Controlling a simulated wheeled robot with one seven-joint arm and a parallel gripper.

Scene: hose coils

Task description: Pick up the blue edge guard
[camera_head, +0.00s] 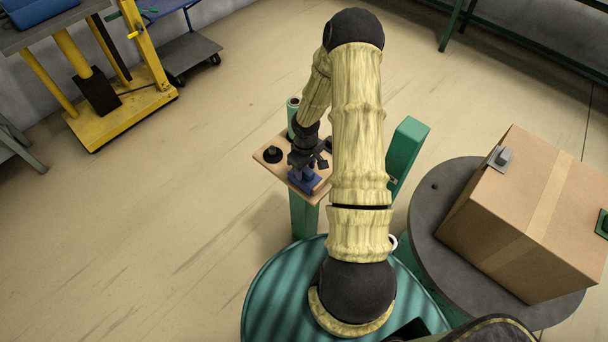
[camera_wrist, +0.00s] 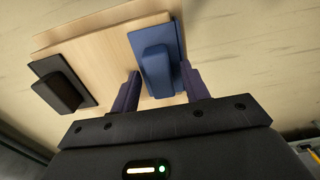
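The blue edge guard (camera_head: 306,183) lies on a small wooden board (camera_head: 297,187) in the head view, partly hidden under my gripper (camera_head: 304,165). In the wrist view the blue edge guard (camera_wrist: 156,62) is a flat plate with a raised block. My gripper (camera_wrist: 160,70) has its two dark fingers apart, one on each side of the near end of that block. A narrow gap shows beside the block, so the fingers do not look closed on it.
A black guard of similar shape (camera_wrist: 58,86) lies on the board to the left. A green cylinder (camera_head: 293,108) stands at the board's back. A green post (camera_head: 406,150) stands to the right. A cardboard box (camera_head: 520,215) sits on a round grey top (camera_head: 428,215).

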